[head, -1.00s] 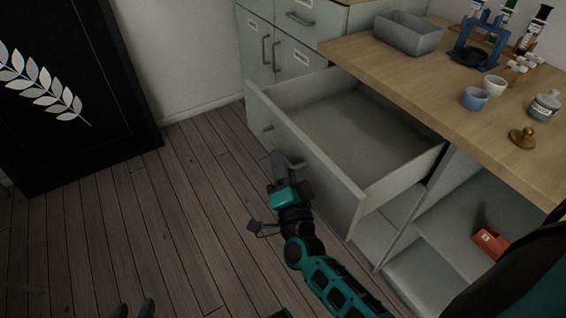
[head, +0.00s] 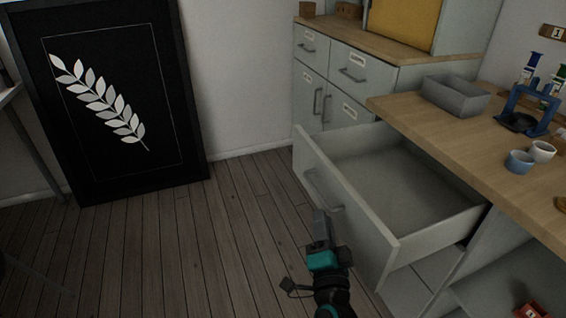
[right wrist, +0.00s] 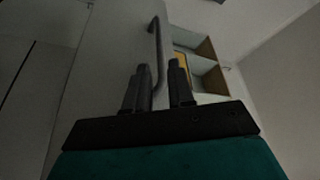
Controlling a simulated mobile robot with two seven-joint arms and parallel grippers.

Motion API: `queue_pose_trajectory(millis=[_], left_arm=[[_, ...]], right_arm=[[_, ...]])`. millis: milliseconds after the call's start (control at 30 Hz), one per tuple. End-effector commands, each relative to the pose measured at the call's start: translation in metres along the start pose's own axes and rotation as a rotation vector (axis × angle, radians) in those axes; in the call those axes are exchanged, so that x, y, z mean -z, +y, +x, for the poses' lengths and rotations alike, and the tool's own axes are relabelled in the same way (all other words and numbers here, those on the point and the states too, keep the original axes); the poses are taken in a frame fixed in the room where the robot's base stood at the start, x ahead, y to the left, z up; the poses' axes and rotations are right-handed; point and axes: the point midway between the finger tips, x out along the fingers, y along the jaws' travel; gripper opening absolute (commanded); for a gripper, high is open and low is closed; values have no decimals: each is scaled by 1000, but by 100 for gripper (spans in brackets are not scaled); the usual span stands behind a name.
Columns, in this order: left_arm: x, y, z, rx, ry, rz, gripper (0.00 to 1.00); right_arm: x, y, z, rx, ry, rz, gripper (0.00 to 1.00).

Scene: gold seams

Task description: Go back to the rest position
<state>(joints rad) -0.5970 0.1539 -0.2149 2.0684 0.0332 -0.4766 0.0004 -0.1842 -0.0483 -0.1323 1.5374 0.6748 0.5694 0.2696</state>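The grey drawer (head: 347,225) under the wooden counter stands pulled out and looks empty inside. Its bar handle (head: 322,190) is on the front face. My right gripper (head: 320,218), with a teal body, is just in front of the drawer front, by the lower end of the handle. In the right wrist view its two fingers (right wrist: 158,90) are apart, and the handle (right wrist: 154,50) shows in the gap between them. I cannot tell whether either finger touches it. My left gripper is out of view.
The counter (head: 430,125) carries a grey bin (head: 456,95), a blue stand (head: 528,112) and two small cups. A red object (head: 530,311) sits on the shelf below. A black leaf picture (head: 120,170) leans on the wall. The wooden floor (head: 190,250) on the left is clear.

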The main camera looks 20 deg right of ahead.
Motion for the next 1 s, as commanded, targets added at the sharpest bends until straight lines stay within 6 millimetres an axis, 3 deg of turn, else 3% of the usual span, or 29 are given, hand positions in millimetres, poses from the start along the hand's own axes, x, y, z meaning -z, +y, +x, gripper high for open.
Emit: queue_pose_trajectory(millis=[167, 267, 500, 767, 800, 1000], left_arm=[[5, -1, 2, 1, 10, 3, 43], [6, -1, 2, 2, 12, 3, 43], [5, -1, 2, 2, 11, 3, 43], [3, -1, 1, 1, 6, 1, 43], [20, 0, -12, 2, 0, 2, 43], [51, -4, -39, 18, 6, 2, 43]], right_arm=[[-6, -2, -7, 12, -63, -50, 23], [-20, -7, -23, 37, -198, -165, 23], [-53, -2, -99, 87, -654, -617, 23], [-42, 21, -174, 69, -1008, -1031, 23], [-32, 5, -166, 65, -992, -1019, 23], [-5, -21, -159, 45, -983, -1027, 23]])
